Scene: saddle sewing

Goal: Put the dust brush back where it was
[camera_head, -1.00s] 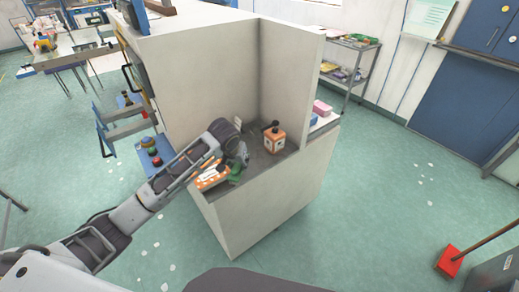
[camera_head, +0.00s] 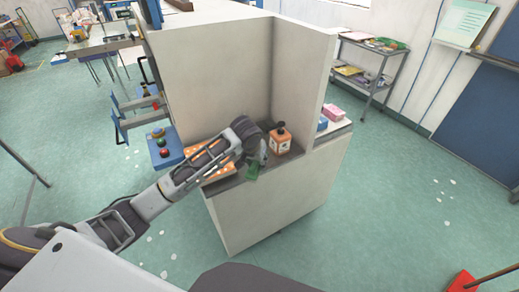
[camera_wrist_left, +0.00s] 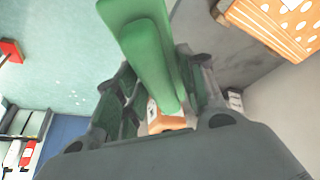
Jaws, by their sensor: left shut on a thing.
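My left gripper (camera_head: 254,163) is shut on a green thing, which I take for the dust brush (camera_head: 253,172). In the left wrist view the green brush (camera_wrist_left: 150,50) sticks up between the fingers; I cannot make out its bristles. The gripper is over the recessed grey ledge (camera_head: 228,184) of the pale cabinet, just left of an orange and white bottle (camera_head: 279,139). I cannot tell whether the brush touches the ledge. My right gripper is not in view.
An orange spotted box (camera_head: 196,168) lies on the ledge, partly behind my left arm; it also shows in the wrist view (camera_wrist_left: 275,25). Tall cabinet walls (camera_head: 210,85) close the ledge at the back and right. Open floor (camera_head: 400,210) lies right.

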